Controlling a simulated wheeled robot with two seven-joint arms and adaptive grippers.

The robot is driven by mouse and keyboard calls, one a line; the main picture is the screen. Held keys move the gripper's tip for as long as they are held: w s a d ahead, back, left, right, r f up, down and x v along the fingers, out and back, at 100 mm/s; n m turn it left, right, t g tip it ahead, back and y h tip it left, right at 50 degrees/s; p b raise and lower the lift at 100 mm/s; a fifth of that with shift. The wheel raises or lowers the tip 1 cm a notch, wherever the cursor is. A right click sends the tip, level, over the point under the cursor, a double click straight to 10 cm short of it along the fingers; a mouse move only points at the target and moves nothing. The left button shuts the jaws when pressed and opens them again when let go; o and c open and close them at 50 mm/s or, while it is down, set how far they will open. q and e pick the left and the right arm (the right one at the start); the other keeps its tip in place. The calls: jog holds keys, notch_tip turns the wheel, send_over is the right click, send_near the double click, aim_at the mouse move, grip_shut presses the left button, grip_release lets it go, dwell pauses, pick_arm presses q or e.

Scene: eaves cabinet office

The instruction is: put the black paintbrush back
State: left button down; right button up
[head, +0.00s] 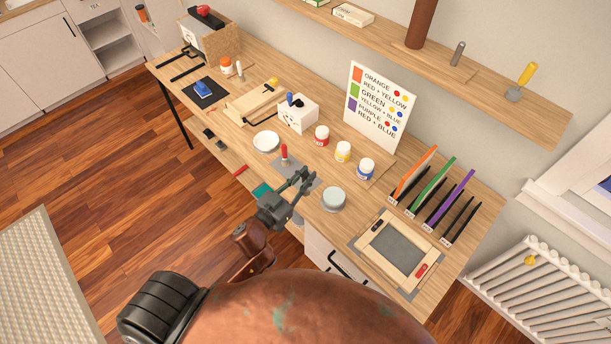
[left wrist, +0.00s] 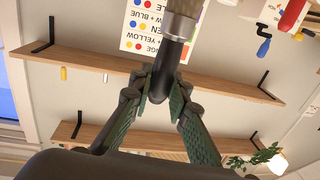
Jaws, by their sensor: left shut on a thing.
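My left gripper (head: 298,184) is over the front edge of the workbench (head: 312,226), between the grey mat and the round grey-topped tin (head: 333,199). In the left wrist view its fingers (left wrist: 165,88) are shut on the black handle of the paintbrush (left wrist: 172,55). The brush's metallic ferrule (left wrist: 185,7) runs out of the top of that view, so the bristles are hidden. In the head view the brush is too small and dark to tell apart from the fingers. My right gripper is not in view.
A rack of black slots (head: 459,217) holds an orange strip (head: 417,170), a green strip (head: 433,184) and a purple strip (head: 450,197). A framed screen (head: 398,250) lies in front. A red-handled tool (head: 284,153), paint jars (head: 343,151) and a white dish (head: 266,142) stand nearby.

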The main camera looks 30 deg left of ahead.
pick_arm(q)
jog(key=w+a+f+b, duration=0.1)
jog(key=w+a+f, duration=0.1)
jog(key=w+f, duration=0.3)
jog(key=w+a+f+b, duration=0.2)
jog(key=w+a+f, duration=0.1)
jog(key=w+f, duration=0.3)
jog(key=shift+w+a+f, duration=0.25)
jog(key=shift+f, duration=0.45)
jog(key=shift+f, duration=0.1)
jog(key=c, duration=1.8)
grip_release()
